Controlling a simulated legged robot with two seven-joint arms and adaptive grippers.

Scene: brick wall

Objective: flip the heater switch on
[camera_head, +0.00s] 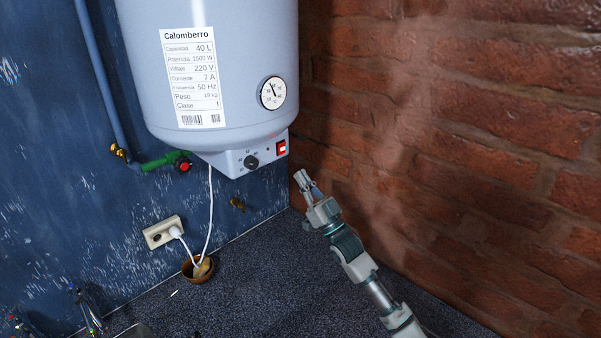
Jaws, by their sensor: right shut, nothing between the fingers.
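The heater (235,90) is a large pale grey-blue tank on the blue wall, with a white label and a round gauge. On the control box at its base is a small red switch (281,148), with a dark knob (251,162) to its left. I cannot tell the switch's position for sure. My right gripper (301,175) is shut and empty. It appears just below and to the right of the switch, apart from it, fingers pointing up and slightly left. My left gripper is not in view.
A brick wall (470,130) stands close on the right. A blue pipe with a green fitting and red valve (183,167) is left of the heater. A white cord runs to a wall socket (163,232). A brown pot (198,270) sits on the dark counter (270,290).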

